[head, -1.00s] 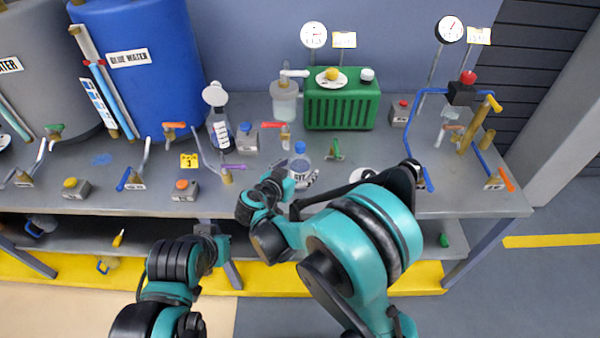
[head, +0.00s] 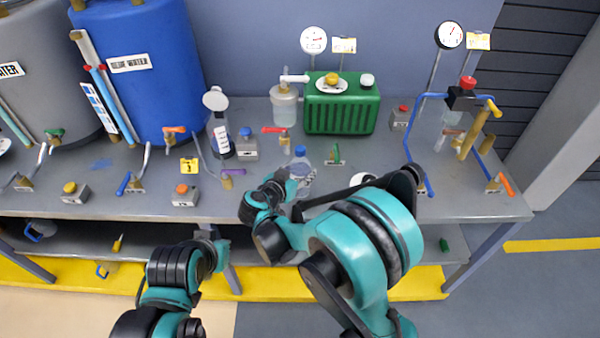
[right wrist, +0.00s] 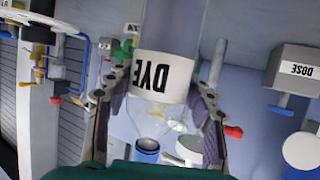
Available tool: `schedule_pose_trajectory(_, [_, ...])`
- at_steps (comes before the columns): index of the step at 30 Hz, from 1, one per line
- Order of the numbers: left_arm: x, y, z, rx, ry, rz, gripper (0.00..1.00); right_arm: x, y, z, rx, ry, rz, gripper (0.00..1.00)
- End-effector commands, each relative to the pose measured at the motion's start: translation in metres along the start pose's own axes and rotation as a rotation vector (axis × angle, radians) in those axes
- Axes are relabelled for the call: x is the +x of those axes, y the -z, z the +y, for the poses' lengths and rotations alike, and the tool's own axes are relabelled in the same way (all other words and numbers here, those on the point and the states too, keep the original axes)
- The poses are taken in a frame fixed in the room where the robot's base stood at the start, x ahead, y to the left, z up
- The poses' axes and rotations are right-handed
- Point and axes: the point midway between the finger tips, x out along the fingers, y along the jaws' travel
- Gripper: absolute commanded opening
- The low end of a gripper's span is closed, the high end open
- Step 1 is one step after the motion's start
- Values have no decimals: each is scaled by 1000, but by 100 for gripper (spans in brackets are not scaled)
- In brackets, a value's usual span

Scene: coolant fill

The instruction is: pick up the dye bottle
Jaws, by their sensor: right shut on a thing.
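The dye bottle (head: 301,168) is clear with a blue cap and stands upright near the front of the bench in the head view. In the right wrist view the bottle (right wrist: 168,72) shows its white DYE label upside down between the two fingers. My right gripper (right wrist: 163,92) is shut on the bottle, one finger pad on each side. In the head view my right wrist hides part of the bottle's left side and base; I cannot tell whether its base touches the bench. My left gripper (head: 217,247) hangs low in front of the bench edge, and its fingers are not clear.
A green box (head: 341,108) with a yellow knob stands behind the bottle. A grey button box (head: 246,147) and a red-handled valve (head: 280,133) are behind it to the left. A small green valve (head: 334,157) stands close on its right. A blue pipe frame (head: 412,125) is further right.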

Motion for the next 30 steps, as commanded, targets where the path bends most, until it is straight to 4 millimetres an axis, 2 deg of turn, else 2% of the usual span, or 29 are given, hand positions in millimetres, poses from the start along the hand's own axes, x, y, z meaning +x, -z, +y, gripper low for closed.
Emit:
schedule_pose_trajectory(7, [-19,13,0,0,0,0,0,-16,39,1,0,0,2,6])
schedule_pose_trajectory(18, [-41,29,0,0,0,0,0,-63,69,78,0,0,2,6])
schedule_pose_trajectory(24, [-47,33,0,0,0,0,0,-77,78,101,0,-1,2,6])
schedule_pose_trajectory(30, [-48,34,0,0,0,0,0,-81,79,108,0,0,2,6])
